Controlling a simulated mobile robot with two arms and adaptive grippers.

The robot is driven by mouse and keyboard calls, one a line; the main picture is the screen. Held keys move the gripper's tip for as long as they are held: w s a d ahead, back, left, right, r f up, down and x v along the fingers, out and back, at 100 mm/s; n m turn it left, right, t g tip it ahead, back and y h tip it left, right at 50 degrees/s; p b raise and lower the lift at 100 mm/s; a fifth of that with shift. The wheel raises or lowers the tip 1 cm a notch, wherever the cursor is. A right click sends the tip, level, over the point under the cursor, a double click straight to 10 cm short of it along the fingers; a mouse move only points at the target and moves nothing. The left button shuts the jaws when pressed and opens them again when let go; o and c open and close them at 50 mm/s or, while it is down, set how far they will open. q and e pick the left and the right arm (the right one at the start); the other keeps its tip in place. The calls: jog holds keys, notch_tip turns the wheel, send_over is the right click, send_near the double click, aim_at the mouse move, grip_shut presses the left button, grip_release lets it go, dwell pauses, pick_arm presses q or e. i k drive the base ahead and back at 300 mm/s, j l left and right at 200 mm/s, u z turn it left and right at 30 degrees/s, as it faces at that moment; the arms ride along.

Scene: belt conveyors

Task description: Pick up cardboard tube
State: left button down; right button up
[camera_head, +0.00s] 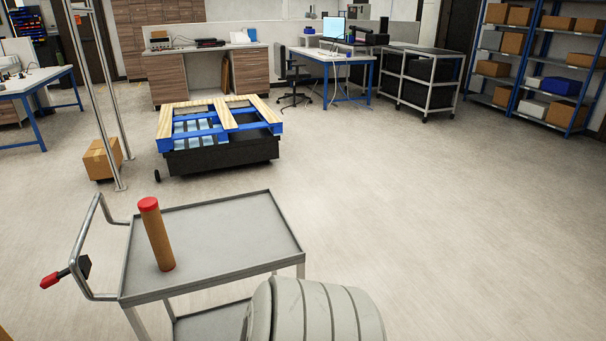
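The cardboard tube (158,238) is brown with a red cap on top. It stands upright, slightly tilted in the picture, on the left part of the grey cart's top tray (236,236). Nothing is holding it. Neither gripper is in view; a ribbed light grey part at the bottom middle looks like one of my own arm links and hides the cart's near right side.
The cart has a bent handle (88,238) with a red grip at its left. Behind it stand a pallet (232,117) on a dark base, metal posts and a cardboard box (103,159). Desks and shelves line the back. The floor at right is clear.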

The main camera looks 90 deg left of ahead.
aim_at(149, 207)
jog(key=u, duration=3.75)
